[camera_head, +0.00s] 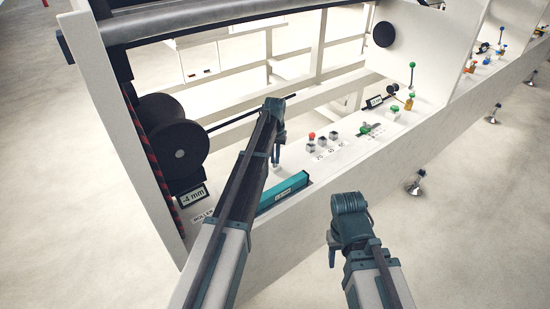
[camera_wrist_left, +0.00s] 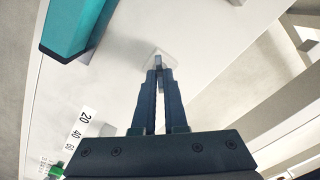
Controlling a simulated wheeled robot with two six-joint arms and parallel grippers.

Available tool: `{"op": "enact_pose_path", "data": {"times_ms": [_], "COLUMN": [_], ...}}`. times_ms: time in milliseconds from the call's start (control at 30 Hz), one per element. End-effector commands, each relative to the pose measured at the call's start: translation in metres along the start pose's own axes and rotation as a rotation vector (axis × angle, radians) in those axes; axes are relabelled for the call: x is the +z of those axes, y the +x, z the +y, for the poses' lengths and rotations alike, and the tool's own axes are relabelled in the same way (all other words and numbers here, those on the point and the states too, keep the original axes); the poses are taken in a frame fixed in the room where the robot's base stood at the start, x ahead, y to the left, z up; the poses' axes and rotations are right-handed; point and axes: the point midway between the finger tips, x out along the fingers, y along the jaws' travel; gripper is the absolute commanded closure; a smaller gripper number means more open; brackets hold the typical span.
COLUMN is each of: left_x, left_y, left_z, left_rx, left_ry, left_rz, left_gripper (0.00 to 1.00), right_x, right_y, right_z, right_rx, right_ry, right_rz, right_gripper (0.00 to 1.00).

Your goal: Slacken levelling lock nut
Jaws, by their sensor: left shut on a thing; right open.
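My left gripper (camera_head: 276,158) points down onto the white panel, to the right of the teal bar (camera_head: 268,203). In the left wrist view its fingers (camera_wrist_left: 158,72) are shut on a small grey part (camera_wrist_left: 158,60) that stands on a pale square plate on the panel. I cannot tell whether this part is the lock nut; the fingers hide most of it. A display reading "-4 mm" (camera_head: 194,197) sits at the panel's left end, below a black roller (camera_head: 178,148). My right gripper (camera_head: 332,257) is in front of the rack's front edge, open and away from the panel.
Further right on the panel are a red-topped knob (camera_head: 311,136), grey blocks (camera_head: 333,136), a green knob (camera_head: 365,128) and a green-topped lever (camera_head: 411,82). A levelling foot (camera_head: 416,186) stands on the floor.

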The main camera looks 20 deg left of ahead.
Motion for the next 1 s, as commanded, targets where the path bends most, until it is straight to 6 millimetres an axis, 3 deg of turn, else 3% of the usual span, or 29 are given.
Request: {"op": "enact_pose_path", "data": {"times_ms": [733,767,900,1000], "left_x": [0.0,0.0,0.0,0.0], "left_y": [0.0,0.0,0.0,0.0], "left_z": [-0.0001,-0.0001,0.0,0.0], "left_rx": [0.0,0.0,0.0,0.0], "left_ry": [-0.084,-0.084,-0.083,-0.083], "left_rz": [0.0,0.0,0.0,0.0], "left_gripper": [1.0,0.86,0.61,0.6], "right_x": [0.0,0.0,0.0,0.0], "right_y": [0.0,0.0,0.0,0.0], "right_z": [0.0,0.0,0.0,0.0], "right_rx": [0.0,0.0,0.0,0.0], "right_ry": [0.0,0.0,0.0,0.0], "right_rz": [0.0,0.0,0.0,0.0], "right_gripper": [0.5,0.5,0.5,0.5]}}
